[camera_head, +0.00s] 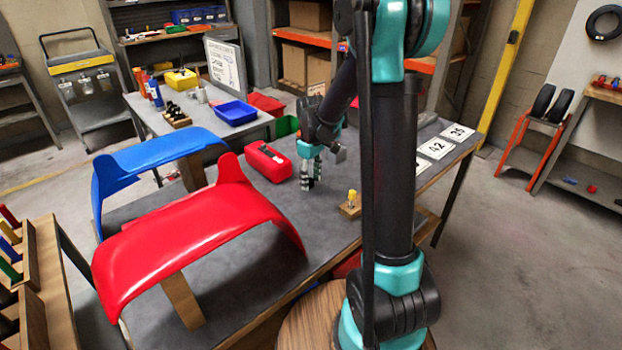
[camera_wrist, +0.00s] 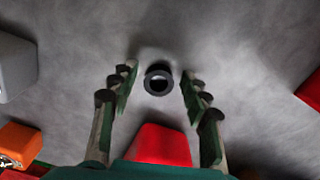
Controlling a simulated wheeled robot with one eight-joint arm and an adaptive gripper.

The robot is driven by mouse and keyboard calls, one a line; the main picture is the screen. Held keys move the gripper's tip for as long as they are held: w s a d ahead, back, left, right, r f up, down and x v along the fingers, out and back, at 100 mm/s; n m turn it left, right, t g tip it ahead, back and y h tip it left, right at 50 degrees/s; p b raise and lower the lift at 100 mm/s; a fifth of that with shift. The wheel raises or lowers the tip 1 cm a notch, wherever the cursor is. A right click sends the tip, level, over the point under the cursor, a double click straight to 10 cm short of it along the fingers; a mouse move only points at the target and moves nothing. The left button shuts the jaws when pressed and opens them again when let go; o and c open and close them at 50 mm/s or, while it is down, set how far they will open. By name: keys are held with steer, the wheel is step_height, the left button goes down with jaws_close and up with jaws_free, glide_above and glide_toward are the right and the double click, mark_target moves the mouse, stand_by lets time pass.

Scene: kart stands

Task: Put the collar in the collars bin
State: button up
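The collar (camera_wrist: 159,81) is a small dark ring with a hole in its middle, on the grey tabletop in the wrist view. My gripper (camera_wrist: 157,82) is open, with one finger on each side of the collar and a gap to both. In the head view my gripper (camera_head: 310,181) points down over the table; I cannot make out the collar there. Blue (camera_head: 235,113), red (camera_head: 265,103) and green (camera_head: 286,126) bins stand behind the gripper. I see no readable label showing which is for collars.
A red box-like thing (camera_head: 268,162) lies left of my gripper. A small wooden block with a yellow piece (camera_head: 351,203) stands at its right. Red (camera_head: 190,235) and blue (camera_head: 150,160) curved panels fill the left. Numbered cards (camera_head: 437,148) lie at the right.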

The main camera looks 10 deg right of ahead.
step_height(320, 180, up, 12)
steer(key=shift+f, duration=0.15)
steer(key=shift+o, duration=0.5)
steer(key=shift+r, duration=0.2)
steer(key=s+a+r+n+t+h, duration=0.25)
steer(key=a+n, duration=0.35)
steer(key=n, duration=0.7)
steer(key=n+h, duration=0.1)
steer(key=n, duration=0.1)
glide_toward(311, 181)
steer(key=x, duration=0.8)
steer(key=shift+w+a+f, duration=0.25)
steer(key=shift+c, duration=0.5)
